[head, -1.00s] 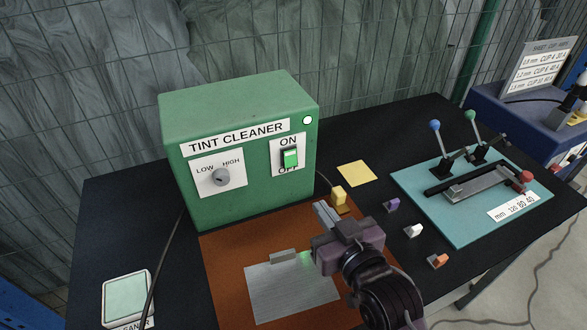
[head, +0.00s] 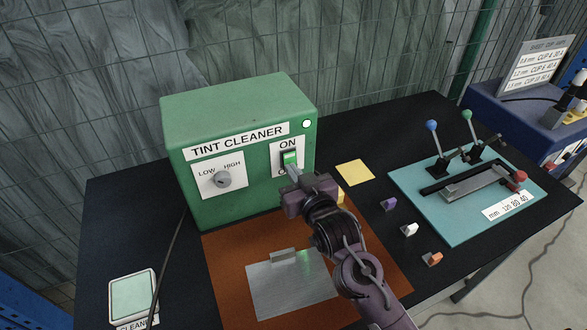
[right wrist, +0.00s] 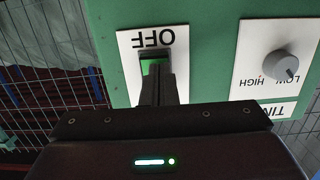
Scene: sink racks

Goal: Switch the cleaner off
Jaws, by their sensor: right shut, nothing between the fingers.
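The tint cleaner is a green box (head: 235,108) at the back of the table. Its green rocker switch (head: 290,158) sits on a white ON/OFF plate (head: 277,160) at the right of the front face. My right gripper (head: 291,168) is shut and empty, its fingertips at the lower part of the switch, covering most of the OFF label. In the right wrist view, which is upside down, the shut fingers (right wrist: 158,88) overlap the switch (right wrist: 153,66); I cannot tell whether they touch it. The lamp (head: 306,124) at the upper right looks lit. My left gripper is not in view.
A grey LOW/HIGH knob (head: 222,179) is left of the switch. A brown mat (head: 222,262) with a grey plate (head: 285,292) lies in front. Several small blocks, a yellow note (head: 355,172) and a teal lever board (head: 420,207) are to the right.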

